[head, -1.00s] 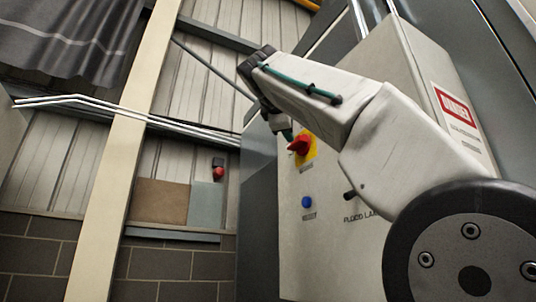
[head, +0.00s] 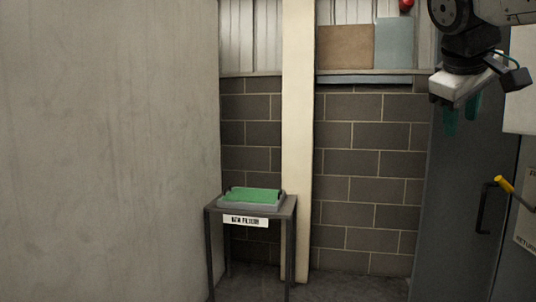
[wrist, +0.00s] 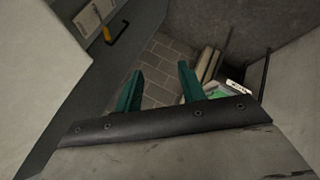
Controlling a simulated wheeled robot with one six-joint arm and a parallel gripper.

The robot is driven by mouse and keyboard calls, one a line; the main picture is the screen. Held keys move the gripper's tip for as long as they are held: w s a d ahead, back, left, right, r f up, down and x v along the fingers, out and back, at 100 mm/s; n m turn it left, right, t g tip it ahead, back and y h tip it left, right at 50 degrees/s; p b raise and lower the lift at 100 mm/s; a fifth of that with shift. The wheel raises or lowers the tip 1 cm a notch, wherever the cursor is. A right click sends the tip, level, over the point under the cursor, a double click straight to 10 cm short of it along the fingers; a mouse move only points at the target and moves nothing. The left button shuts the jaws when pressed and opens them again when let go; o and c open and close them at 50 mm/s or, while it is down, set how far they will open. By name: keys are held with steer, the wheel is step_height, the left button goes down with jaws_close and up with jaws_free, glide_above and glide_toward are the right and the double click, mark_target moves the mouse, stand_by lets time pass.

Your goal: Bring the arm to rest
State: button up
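My gripper (head: 461,116) hangs at the upper right of the head view, with its teal fingers pointing down. In the wrist view my gripper (wrist: 160,70) shows two teal fingers spread apart with nothing between them. It is open and empty, and touches nothing that I can see. Part of my arm is cut off by the right edge of the head view.
A small table (head: 286,212) carries a grey tray (head: 279,206) with a green pad (head: 254,194). A grey panel (head: 110,150) fills the left. A dark cabinet door with a yellow-ended handle (head: 504,184) stands at right, near my gripper.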

steer(key=s+a+f+m+g+y, duration=0.1)
steer(key=s+a+f, duration=0.2)
steer(key=s+f, duration=0.4)
steer(key=s+a+f+m+g+y, duration=0.1)
steer(key=s+f, duration=0.5)
steer(key=f, duration=0.8)
steer(key=s+a+f+g+y, duration=0.3)
steer(key=s+a+f, duration=0.3)
steer(key=f, duration=0.4)
steer(key=shift+s+f+m, duration=0.2)
steer(key=shift+s+m, duration=0.2)
steer(key=shift+s, duration=0.4)
steer(key=shift+a, duration=0.1)
